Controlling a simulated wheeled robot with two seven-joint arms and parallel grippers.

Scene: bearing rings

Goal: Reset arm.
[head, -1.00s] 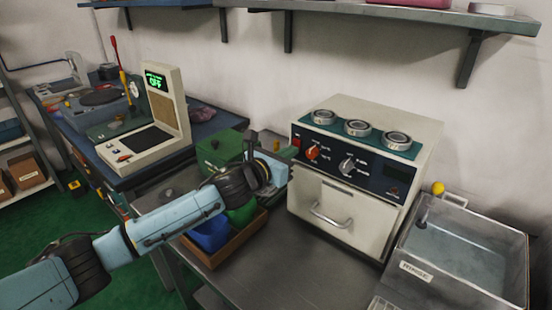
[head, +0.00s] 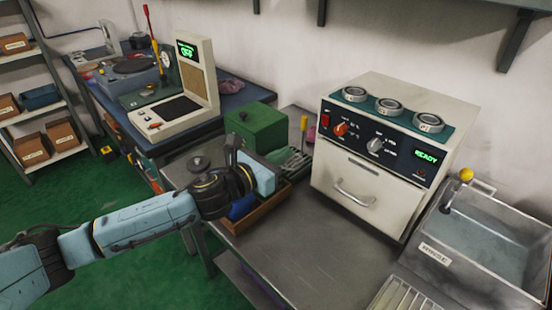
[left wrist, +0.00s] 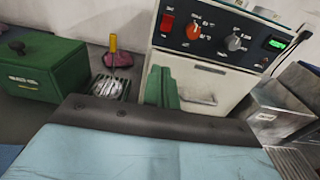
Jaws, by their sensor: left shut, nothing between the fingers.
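My left gripper (head: 283,158) is at the end of the pale blue arm from the left, above a wooden tray (head: 262,212) and to the left of the cream heater (head: 385,190). In the left wrist view its green fingers (left wrist: 161,84) are together, with nothing between them, apart from the heater front. Three metal bearing rings sit on the heater's teal top: left (head: 354,94), middle (head: 389,105) and right (head: 428,122). The heater display (head: 426,157) reads READY. My right gripper is not in view.
A green box (head: 255,128) and a rack with a yellow-handled tool (head: 304,124) stand behind the gripper. A rinse basin (head: 485,255) is at the right. A cream instrument (head: 180,110) stands on the blue bench. The metal bench top (head: 300,255) before the heater is clear.

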